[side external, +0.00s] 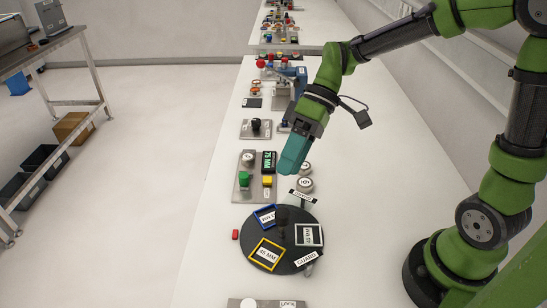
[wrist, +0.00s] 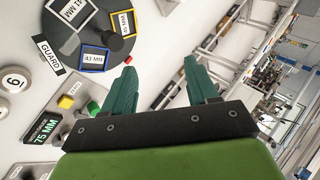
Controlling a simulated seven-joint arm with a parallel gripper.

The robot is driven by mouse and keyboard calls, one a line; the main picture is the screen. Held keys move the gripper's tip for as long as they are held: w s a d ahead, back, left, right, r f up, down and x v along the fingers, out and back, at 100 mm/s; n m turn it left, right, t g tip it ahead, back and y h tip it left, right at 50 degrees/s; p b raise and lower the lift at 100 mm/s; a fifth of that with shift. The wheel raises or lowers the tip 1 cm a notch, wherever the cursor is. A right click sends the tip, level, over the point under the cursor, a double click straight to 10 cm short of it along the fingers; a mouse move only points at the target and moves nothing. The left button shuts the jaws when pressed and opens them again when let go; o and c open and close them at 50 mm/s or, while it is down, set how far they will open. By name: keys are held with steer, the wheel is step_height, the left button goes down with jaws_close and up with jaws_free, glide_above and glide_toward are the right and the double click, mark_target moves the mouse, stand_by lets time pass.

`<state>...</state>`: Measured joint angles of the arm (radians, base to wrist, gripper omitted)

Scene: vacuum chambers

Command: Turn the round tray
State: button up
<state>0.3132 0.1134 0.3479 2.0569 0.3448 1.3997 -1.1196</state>
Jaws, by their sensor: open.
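The round tray (side external: 259,222) is a dark disc lying flat on the white bench in the side view. A dark upright knob (side external: 283,217) stands near its middle. Blue, yellow and white-grey square frames with labels sit on it; the label in the yellow one reads 45 MM. The tray also shows at the upper left of the wrist view (wrist: 85,33), partly cut off by the frame edge. My gripper (side external: 288,170) is above the bench, behind the tray in the side view and apart from it. In the wrist view its two teal fingers (wrist: 162,88) are spread with nothing between them.
A small red block (side external: 235,234) lies left of the tray. Behind it is a panel (side external: 243,190) with a 75 MM display (side external: 269,162), green and yellow buttons. Round numbered knobs (side external: 305,184) stand nearby.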

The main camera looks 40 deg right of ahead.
steer(key=a, duration=0.1)
step_height(320, 180, up, 5)
steer(key=m+t+h, duration=0.1)
steer(key=m+h, duration=0.3)
steer(key=h, duration=0.4)
glide_above(282, 213)
step_height(282, 213, down, 17)
jaws_close()
stand_by(0.4)
